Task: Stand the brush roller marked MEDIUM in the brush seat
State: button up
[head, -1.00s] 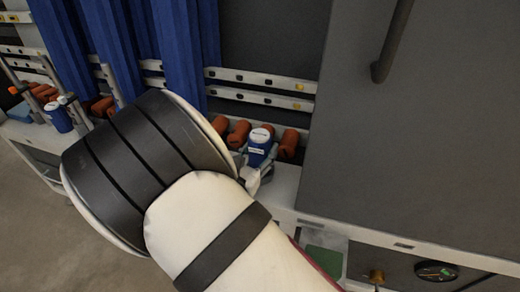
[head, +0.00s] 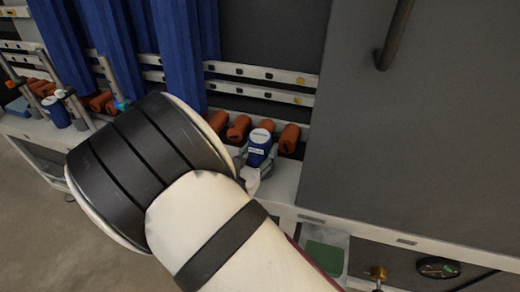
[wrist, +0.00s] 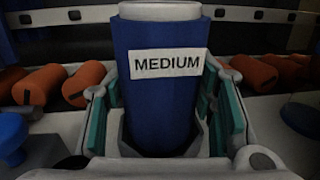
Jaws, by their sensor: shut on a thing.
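My gripper (wrist: 164,115) is shut on the roller, with a teal-padded finger on each side. The roller's bottom is hidden.
Orange rollers (head: 289,138) lie along the back of the white bench (head: 285,183). Blue curtains (head: 185,60) hang behind on the left. A large grey panel (head: 410,130) stands close on the right. Another blue roller (head: 56,112) stands at the far left among posts.

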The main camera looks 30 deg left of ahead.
jog(key=shift+f+b, duration=0.7)
jog(key=shift+f, duration=0.4)
jog(key=o, duration=1.4)
jog(key=s, duration=0.4)
jog(key=s+d, duration=0.1)
jog(key=s, duration=0.7)
jog(key=shift+d, duration=0.15)
